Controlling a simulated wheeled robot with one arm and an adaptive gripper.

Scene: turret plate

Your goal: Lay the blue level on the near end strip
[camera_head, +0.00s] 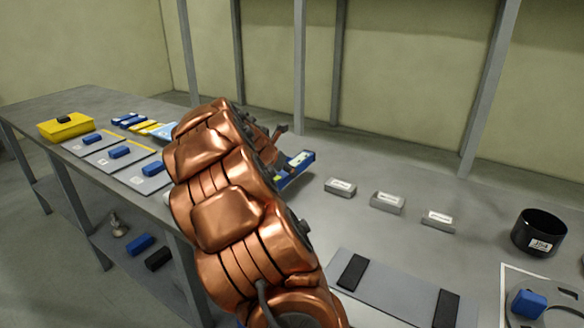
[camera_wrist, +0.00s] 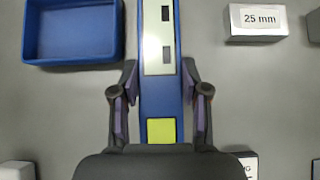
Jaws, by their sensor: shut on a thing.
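The blue level (camera_wrist: 151,95) is a long blue bar with a pale label plate and a yellow-green square. It lies lengthwise between the fingers of my gripper (camera_wrist: 160,88) in the wrist view, and they are shut on it. In the head view the level (camera_head: 298,164) shows partly behind my copper arm; whether it touches the table cannot be told. A grey plate (camera_head: 398,292) at the front right carries two black strips, one at its left end (camera_head: 352,272) and one at its right end (camera_head: 446,308). Both strips are bare.
Three labelled grey blocks (camera_head: 388,203) stand in a row between the level and a black cup (camera_head: 539,232). A blue block (camera_head: 528,304) sits at the right edge. A blue tray (camera_wrist: 73,32) is beside the level. A yellow box (camera_head: 66,127) and mats (camera_head: 119,152) lie left.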

